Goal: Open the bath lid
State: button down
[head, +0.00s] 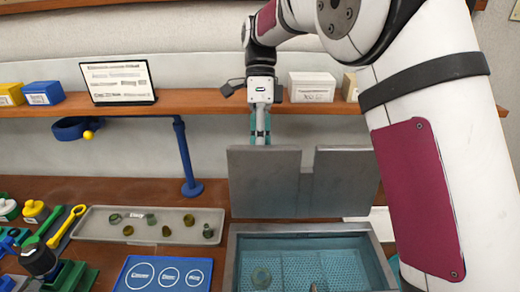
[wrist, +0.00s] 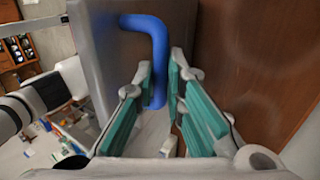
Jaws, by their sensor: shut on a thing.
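The bath (head: 233,262) is a grey open-topped tank at the bottom centre right of the head view, with its teal inside showing. Its grey lid (head: 265,185) stands raised, near upright, along the bath's back edge, with a notch in its top edge. My gripper (head: 260,138) points down at the lid's far side; its fingertips are partly hidden behind the lid. In the wrist view, the teal-padded fingers (wrist: 166,90) are shut on a bent blue handle (wrist: 158,60) beside the grey lid panel (wrist: 106,45). The handle is hidden in the head view.
A shelf (head: 215,101) with boxes runs behind my gripper. A blue stand (head: 187,160) rises left of the lid. A tray of small parts (head: 150,238) and a blue sorting board (head: 140,260) lie left of the bath. My arm fills the right side.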

jog(key=shift+w+f+g, duration=0.2)
jog(key=shift+f+g, duration=0.05)
jog(key=shift+g, duration=0.05)
jog(key=c, duration=1.7)
grip_release()
jog(key=shift+r, duration=0.1)
jog(key=shift+o, duration=0.2)
jog(key=shift+r, duration=0.1)
